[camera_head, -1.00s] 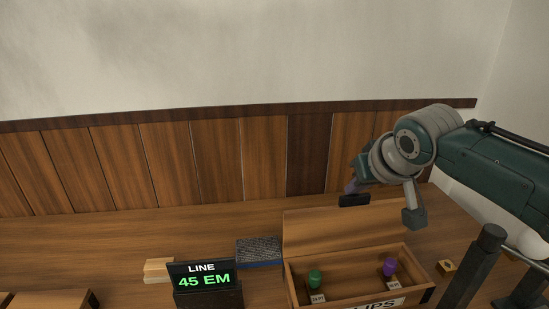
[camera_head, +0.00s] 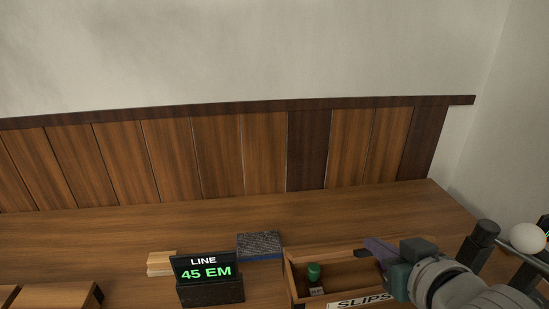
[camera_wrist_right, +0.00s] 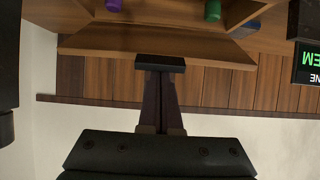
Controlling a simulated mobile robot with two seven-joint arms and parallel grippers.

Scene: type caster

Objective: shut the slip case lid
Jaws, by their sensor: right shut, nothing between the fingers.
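The slip case (camera_head: 293,284) is an open wooden box with a "SLIPS" label, at the bottom right of the head view. A green peg (camera_head: 313,271) shows inside. Its right part is hidden by my right arm. The lid (camera_wrist_right: 120,43) shows in the wrist view as a wooden panel along the case's back side, raised off the opening; in the head view its face cannot be made out. My right gripper (camera_head: 368,252) is shut and empty over the case's back part. Its dark fingertips (camera_wrist_right: 160,63) overlap the lid's free edge; contact cannot be told. My left gripper is out of view.
A "LINE 45 EM" display (camera_head: 208,270) stands left of the case. A dark pad with a blue edge (camera_head: 259,246) and pale wooden blocks (camera_head: 160,263) lie nearby. A dark post (camera_head: 480,245) and white ball (camera_head: 527,238) stand right. The bench behind the case is clear.

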